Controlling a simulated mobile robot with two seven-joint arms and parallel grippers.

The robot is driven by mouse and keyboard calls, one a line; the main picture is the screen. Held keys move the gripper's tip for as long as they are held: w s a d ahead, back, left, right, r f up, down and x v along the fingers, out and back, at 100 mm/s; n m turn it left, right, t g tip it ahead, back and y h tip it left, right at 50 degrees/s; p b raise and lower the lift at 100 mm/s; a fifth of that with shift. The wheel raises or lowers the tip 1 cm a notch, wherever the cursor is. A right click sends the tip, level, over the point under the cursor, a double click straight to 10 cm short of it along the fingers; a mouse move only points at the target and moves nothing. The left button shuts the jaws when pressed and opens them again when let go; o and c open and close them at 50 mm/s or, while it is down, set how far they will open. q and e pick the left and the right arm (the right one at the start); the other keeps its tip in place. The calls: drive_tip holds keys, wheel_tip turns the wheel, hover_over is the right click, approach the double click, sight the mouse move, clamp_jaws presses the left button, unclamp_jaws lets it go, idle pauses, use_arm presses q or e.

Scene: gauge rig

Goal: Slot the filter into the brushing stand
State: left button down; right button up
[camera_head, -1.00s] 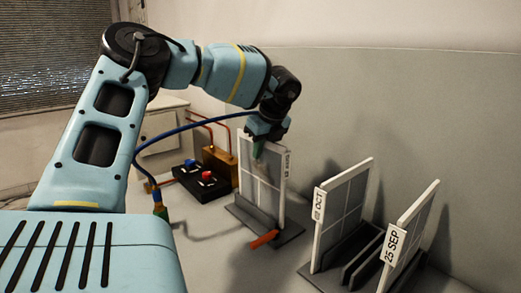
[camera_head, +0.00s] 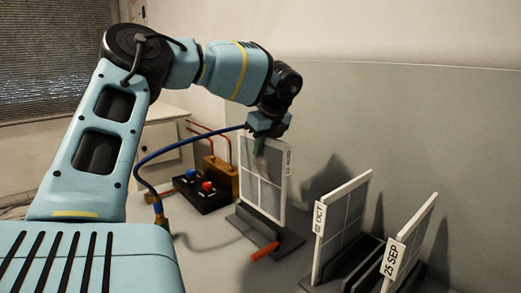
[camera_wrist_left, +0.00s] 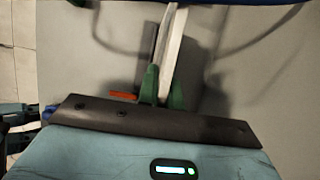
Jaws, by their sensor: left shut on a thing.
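My left gripper (camera_head: 262,143) is shut on the top edge of a white-framed filter (camera_head: 272,190) with grey panes and a small tag at its upper right. The filter is upright over a dark grey stand (camera_head: 240,226), its lower edge behind the stand's front bar. I cannot tell whether it is fully seated in the slot. In the left wrist view the green fingers (camera_wrist_left: 164,88) pinch the filter's pale edge (camera_wrist_left: 174,40), slightly tilted, beside the dark stand bar (camera_wrist_left: 148,42). My right gripper is not in view.
An orange-handled item (camera_head: 264,251) lies by the stand's front. A rack at right holds filters labelled OCT (camera_head: 342,215) and 25 SEP (camera_head: 412,235). A black box with blue and red knobs (camera_head: 203,190), a brass block (camera_head: 220,180) and a blue hose (camera_head: 150,155) are at left.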

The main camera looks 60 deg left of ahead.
use_arm(q)
drive_tip(key=shift+r+p, duration=0.4)
drive_tip(key=shift+r, duration=0.9)
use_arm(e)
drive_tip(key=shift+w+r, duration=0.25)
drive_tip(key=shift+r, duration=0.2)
use_arm(q)
wheel_tip(320, 180, down, 3)
drive_tip(key=shift+b, duration=1)
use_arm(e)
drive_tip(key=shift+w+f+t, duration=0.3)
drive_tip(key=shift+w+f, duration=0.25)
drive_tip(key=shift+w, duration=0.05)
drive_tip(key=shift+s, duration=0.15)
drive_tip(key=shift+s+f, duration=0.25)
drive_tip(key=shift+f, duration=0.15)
